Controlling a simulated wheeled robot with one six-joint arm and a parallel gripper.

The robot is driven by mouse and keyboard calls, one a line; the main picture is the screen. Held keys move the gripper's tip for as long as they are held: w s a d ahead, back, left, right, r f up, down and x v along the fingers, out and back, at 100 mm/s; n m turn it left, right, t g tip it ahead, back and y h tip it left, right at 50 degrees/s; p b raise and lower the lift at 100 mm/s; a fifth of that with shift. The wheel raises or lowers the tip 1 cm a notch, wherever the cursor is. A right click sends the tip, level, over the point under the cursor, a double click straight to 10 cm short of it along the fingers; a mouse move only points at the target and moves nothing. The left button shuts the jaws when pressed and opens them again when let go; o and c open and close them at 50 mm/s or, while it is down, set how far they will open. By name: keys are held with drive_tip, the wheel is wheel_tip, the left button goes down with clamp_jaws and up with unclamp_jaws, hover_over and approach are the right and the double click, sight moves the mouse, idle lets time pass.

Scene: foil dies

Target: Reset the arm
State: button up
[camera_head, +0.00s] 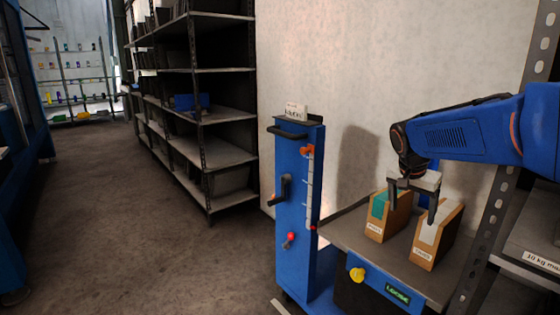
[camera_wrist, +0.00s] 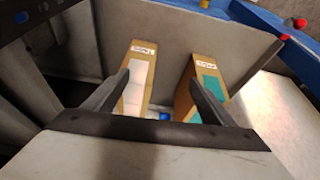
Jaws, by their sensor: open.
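My gripper (camera_head: 412,207) hangs at the end of my blue arm, above a grey table with two wooden holders. Its jaws are apart, and no object shows between the fingertips. In the wrist view, my gripper (camera_wrist: 160,90) has its two dark fingers spread over the holders. The left holder (camera_head: 376,231) carries a teal piece; the right holder (camera_head: 424,252) carries a white piece. In the wrist view the white-faced holder (camera_wrist: 131,104) is on the left and the teal-faced holder (camera_wrist: 184,102) on the right. Whether the fingers touch the holders is hard to tell.
A blue machine column (camera_head: 290,250) with a lever and knobs stands left of the table (camera_head: 350,237). A yellow button (camera_head: 357,275) and a green display (camera_head: 397,293) are on its front. Dark shelving (camera_head: 222,115) stands behind left. The floor (camera_head: 110,220) at left is clear.

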drive_tip(key=s+a+f+n+y, duration=0.1)
drive_tip(key=s+a+f+n, duration=0.1)
drive_tip(key=s, duration=0.8)
drive_tip(key=s+a+f+n+t+y, duration=0.1)
drive_tip(key=s+a+f+n, duration=0.2)
drive_tip(key=s, duration=0.7)
drive_tip(key=s+a+f+n+t+y, duration=0.1)
drive_tip(key=s+a+n, duration=0.3)
drive_tip(key=s, duration=0.6)
drive_tip(key=shift+s+f+n, duration=0.3)
drive_tip(key=shift+f, duration=0.5)
